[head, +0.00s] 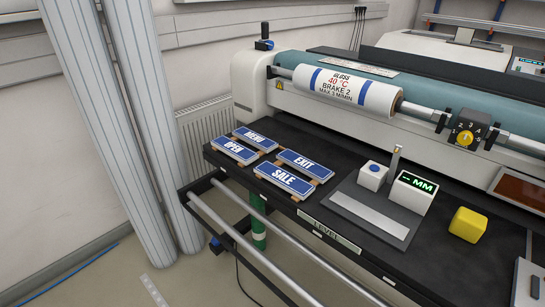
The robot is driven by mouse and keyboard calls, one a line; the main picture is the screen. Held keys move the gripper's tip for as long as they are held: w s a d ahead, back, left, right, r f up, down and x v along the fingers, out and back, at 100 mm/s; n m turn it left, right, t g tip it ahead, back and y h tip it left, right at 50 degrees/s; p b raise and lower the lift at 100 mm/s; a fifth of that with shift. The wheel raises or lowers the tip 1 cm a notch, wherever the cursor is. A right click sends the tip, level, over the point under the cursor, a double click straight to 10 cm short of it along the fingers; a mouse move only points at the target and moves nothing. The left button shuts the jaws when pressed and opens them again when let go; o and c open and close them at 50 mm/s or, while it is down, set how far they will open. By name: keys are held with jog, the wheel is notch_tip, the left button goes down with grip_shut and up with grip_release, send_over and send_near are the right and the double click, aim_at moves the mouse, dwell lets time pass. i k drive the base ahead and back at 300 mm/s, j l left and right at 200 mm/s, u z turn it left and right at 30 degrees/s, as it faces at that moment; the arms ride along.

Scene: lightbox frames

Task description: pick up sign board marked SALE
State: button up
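The blue sign board marked SALE (284,179) lies flat on small wooden supports near the front edge of the black table (335,175). Its white lettering faces up. It is the nearest of the sign boards on the table. The EXIT sign board (305,160) lies just behind it, close but apart. The OPEN sign board (234,151) lies to its left, with the MENU sign board (255,138) behind that one. My gripper is not in view.
A gauge with a green MM display (412,191) and a yellow block (468,224) stand to the right. A laminating roller machine (350,92) runs along the back. Metal rails (262,243) lie below the front edge. Tall pale rolls (120,110) stand left.

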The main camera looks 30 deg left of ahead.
aim_at(299, 186)
jog(key=i+j+z, duration=0.1)
jog(key=j, duration=0.6)
jog(key=i+j, duration=0.15)
jog(key=j, duration=0.5)
jog(key=i+j+z, duration=0.15)
jog(key=j, duration=0.55)
jog(key=j+z, duration=0.1)
jog(key=j, duration=0.6)
jog(key=i, duration=0.05)
